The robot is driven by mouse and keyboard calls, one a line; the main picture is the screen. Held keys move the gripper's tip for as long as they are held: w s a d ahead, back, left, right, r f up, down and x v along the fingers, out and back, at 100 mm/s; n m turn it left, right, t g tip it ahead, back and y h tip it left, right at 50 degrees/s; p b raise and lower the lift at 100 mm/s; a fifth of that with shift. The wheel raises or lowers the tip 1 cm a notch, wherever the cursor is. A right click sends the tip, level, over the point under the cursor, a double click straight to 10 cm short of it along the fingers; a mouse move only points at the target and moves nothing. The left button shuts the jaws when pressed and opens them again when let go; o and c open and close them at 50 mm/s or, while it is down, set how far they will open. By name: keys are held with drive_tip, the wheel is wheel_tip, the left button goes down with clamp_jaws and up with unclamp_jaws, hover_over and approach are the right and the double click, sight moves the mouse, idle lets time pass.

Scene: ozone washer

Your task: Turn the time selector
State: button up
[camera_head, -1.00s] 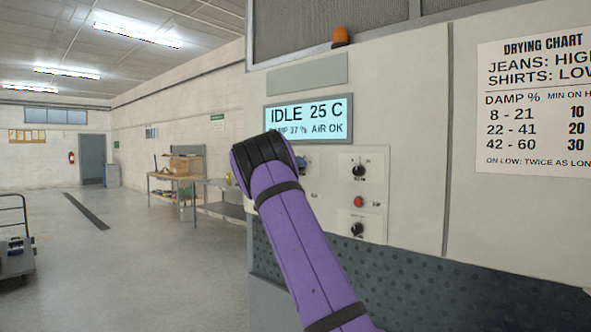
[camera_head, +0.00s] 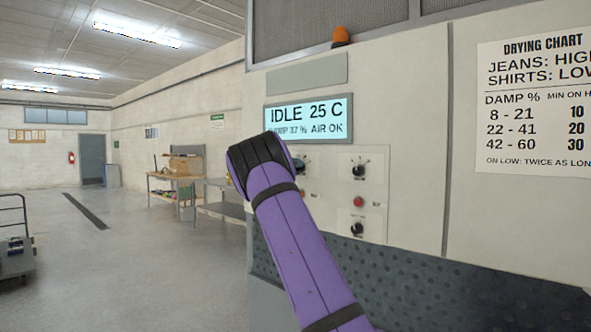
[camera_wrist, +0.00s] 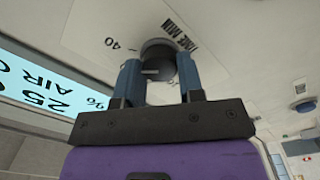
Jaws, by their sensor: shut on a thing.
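The time selector (camera_wrist: 158,50) is a dark round knob on the pale panel, with "TIME MIN" and "40" printed beside it, upside down in the wrist view. My gripper (camera_wrist: 158,75) has its two blue fingers on either side of the knob and is shut on it. The knob's pointer direction is hard to make out. In the head view my purple arm with its black wrist covers most of that spot, and only a small dark part shows at its right edge.
The display (camera_head: 308,120) above reads "IDLE 25 C, DAMP 37 %, AIR OK". To the right are an upper black knob (camera_head: 359,170), a red button (camera_head: 358,202) and a lower black knob (camera_head: 357,229). A drying chart (camera_head: 535,95) hangs further right. Open floor lies left.

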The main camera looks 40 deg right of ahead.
drive_tip(key=n, duration=1.3)
drive_tip(key=shift+f, duration=0.15)
idle(0.3)
drive_tip(key=o, duration=0.9)
drive_tip(key=shift+a, duration=0.15)
drive_tip(key=a, duration=1)
drive_tip(key=shift+s+a+f, duration=0.1)
drive_tip(key=shift+s+a, duration=0.2)
drive_tip(key=shift+s, duration=0.1)
